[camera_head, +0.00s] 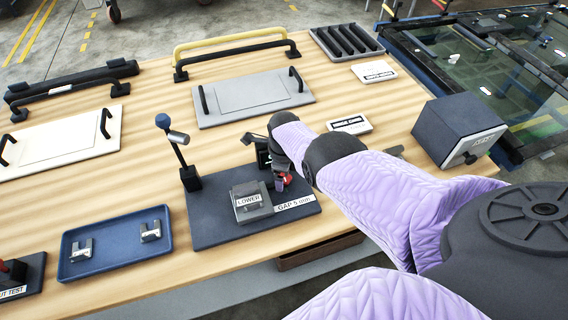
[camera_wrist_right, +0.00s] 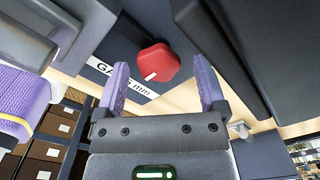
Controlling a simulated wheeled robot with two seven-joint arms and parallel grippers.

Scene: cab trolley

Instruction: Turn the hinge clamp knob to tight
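The red knob (camera_wrist_right: 160,64) is a faceted red piece with a small white mark in the right wrist view. It appears between my right gripper's two purple fingertips (camera_wrist_right: 161,72), with a visible gap on each side. The fingers are spread and hold nothing; the depth between them and the knob is hard to judge. In the head view the knob (camera_head: 287,179) is mostly hidden by my right gripper (camera_head: 279,182). It sits on the dark fixture base (camera_head: 215,228) near the "GAP 5 mm" label (camera_head: 295,203). My left gripper is out of view.
A grey "LOWER" block (camera_head: 249,203) and an upright lever with a blue ball (camera_head: 163,121) stand on the fixture. A blue tray (camera_head: 98,270) with two metal clips lies to the left. A dark box (camera_head: 458,126) stands to the right. Handled panels lie behind.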

